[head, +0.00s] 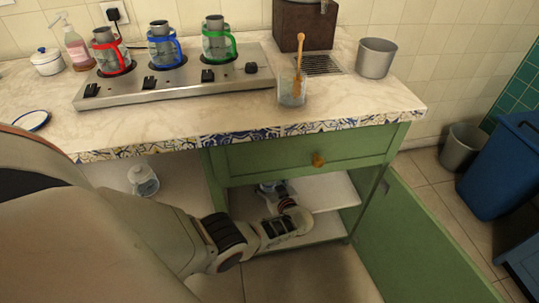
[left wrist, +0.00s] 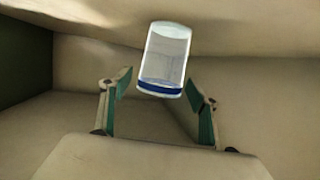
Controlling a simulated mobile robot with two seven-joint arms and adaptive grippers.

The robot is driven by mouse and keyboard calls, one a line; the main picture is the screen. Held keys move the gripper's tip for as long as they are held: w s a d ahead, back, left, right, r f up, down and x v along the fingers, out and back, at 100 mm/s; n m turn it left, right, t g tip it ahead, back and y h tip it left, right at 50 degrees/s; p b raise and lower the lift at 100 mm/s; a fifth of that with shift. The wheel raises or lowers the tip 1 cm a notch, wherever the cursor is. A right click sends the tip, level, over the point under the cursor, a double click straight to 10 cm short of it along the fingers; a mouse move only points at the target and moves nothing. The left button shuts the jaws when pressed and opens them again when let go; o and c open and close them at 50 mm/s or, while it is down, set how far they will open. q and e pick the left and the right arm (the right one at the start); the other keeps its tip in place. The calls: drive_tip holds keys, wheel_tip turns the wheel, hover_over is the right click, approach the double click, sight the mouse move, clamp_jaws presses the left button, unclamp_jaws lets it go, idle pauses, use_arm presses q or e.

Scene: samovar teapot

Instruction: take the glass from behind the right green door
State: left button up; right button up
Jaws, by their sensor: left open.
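The right green door (head: 410,235) stands open at the right of the cabinet. My left arm reaches into the open compartment under the drawer, and my left gripper (head: 270,187) is mostly hidden there in the head view. In the left wrist view a clear glass (left wrist: 165,55) with a blue band stands just beyond the fingertips, roughly centred between them. My left gripper (left wrist: 160,94) is open around empty space, and I see no contact with the glass. My right gripper is not in view.
A shelf (head: 335,192) crosses the compartment, close to my arm. The drawer front (head: 270,160) with its knob is above. A glass jar (head: 143,180) stands in the left opening. The counter holds a stove (head: 150,100) with several pots and a tumbler (head: 292,90) with a wooden dipper.

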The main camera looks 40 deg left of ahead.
use_arm(q)
drive_tip(key=shift+r, duration=0.1)
drive_tip(key=c, duration=1.3)
drive_tip(key=shift+r, duration=0.1)
